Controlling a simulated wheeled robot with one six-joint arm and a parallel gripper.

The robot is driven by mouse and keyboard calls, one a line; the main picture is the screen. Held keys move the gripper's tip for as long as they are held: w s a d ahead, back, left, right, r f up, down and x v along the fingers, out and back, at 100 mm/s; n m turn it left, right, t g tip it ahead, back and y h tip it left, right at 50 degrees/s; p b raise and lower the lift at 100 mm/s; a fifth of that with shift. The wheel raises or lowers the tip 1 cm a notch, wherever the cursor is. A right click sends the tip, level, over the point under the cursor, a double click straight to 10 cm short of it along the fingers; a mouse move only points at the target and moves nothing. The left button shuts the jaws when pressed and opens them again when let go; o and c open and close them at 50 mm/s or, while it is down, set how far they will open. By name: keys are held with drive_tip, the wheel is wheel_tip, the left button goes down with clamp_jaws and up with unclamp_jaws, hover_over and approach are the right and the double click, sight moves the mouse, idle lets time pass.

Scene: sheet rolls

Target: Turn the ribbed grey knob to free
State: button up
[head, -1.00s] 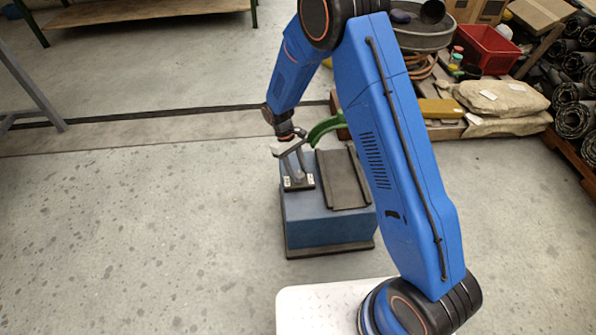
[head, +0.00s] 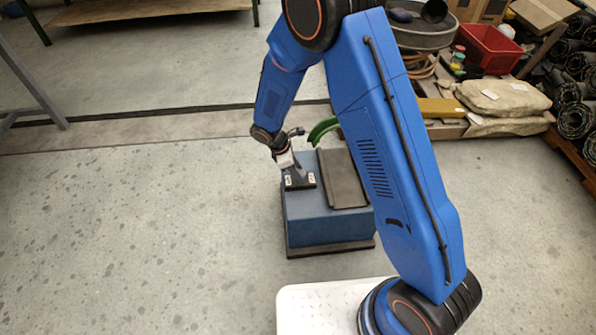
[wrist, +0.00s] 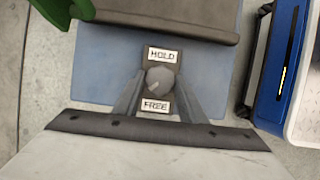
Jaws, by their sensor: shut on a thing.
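The round grey knob (wrist: 159,78) shows in the wrist view between a HOLD label (wrist: 162,55) above it and a FREE label (wrist: 155,105) below it. A small light mark is on its face, but its exact pointing is too small to tell. My gripper (wrist: 157,84) is shut on the knob, one finger on its left and one on its right. In the head view my gripper (head: 297,170) is down at the small dark label plate (head: 300,182) on the blue box (head: 325,230); the knob is hidden there.
A dark grooved slab (head: 343,180) lies on the box to the right of the plate. A green curved part (head: 322,130) rises behind it. Floor to the left is clear; a red crate (head: 490,50) and sacks (head: 500,98) stand at the back right.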

drive_tip(key=n+t, duration=0.1)
drive_tip(key=n, duration=0.3)
drive_tip(key=shift+s+n+t, duration=0.15)
drive_tip(key=shift+n+t, duration=0.15)
drive_tip(key=shift+t, duration=0.1)
drive_tip(key=n+t+y, duration=0.1)
drive_tip(key=n, duration=0.3)
drive_tip(key=shift+s+d, duration=0.1)
drive_tip(key=shift+d, duration=0.05)
drive_tip(key=shift+n+y, duration=0.3)
drive_tip(key=o, duration=1)
drive_tip(key=v, duration=1.7)
drive_tip(key=shift+s, duration=0.3)
drive_tip(key=shift+r, duration=0.1)
